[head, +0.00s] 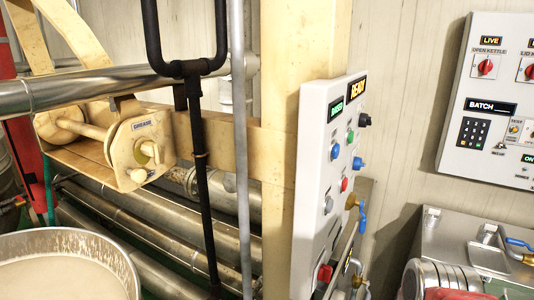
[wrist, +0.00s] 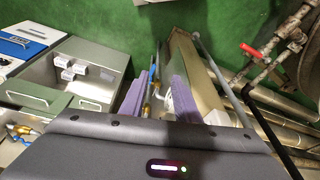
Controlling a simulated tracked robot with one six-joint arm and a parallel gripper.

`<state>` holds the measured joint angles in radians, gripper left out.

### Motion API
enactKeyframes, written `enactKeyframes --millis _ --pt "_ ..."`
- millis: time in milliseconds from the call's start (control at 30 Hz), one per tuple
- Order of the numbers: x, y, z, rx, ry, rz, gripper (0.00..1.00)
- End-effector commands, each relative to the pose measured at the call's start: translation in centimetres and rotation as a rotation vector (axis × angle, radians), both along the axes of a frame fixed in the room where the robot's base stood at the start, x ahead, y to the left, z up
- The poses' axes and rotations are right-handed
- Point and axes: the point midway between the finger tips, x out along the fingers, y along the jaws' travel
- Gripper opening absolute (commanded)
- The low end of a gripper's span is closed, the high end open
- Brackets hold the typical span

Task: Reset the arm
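My gripper (wrist: 157,84) shows in the wrist view, with two purple fingers standing well apart. No object is held between them. Beyond the gap I see a pale beam, a grey bar and a small blue-handled part. The dark housing of my gripper, with a small lit display, fills the bottom of that view. I cannot make out my gripper in the head view.
The head view shows a tilted control panel (head: 323,185) with knobs, a wall panel (head: 490,110), a black upright rod (head: 200,190), a kettle (head: 118,250) and pipes. The wrist view shows a grey-green open box (wrist: 95,60) and a red-handled valve (wrist: 252,51).

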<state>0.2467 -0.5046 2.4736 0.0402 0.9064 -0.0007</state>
Motion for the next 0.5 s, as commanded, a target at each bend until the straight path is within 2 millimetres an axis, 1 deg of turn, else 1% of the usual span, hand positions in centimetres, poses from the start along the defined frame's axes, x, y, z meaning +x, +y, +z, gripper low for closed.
enactKeyframes --millis 33,167,333,400,500 --pt "-0.1 0.6 0.8 -0.021 -0.032 0.036 0.29" --pt "-0.4 2.2 2.6 -0.058 -0.098 0.112 0.29" --pt "-0.7 4.7 4.9 -0.069 -0.186 0.199 0.29" --pt "-0.9 5.6 5.6 -0.07 -0.212 0.228 0.29" --pt "-0.9 6.3 5.9 -0.067 -0.223 0.252 0.29"
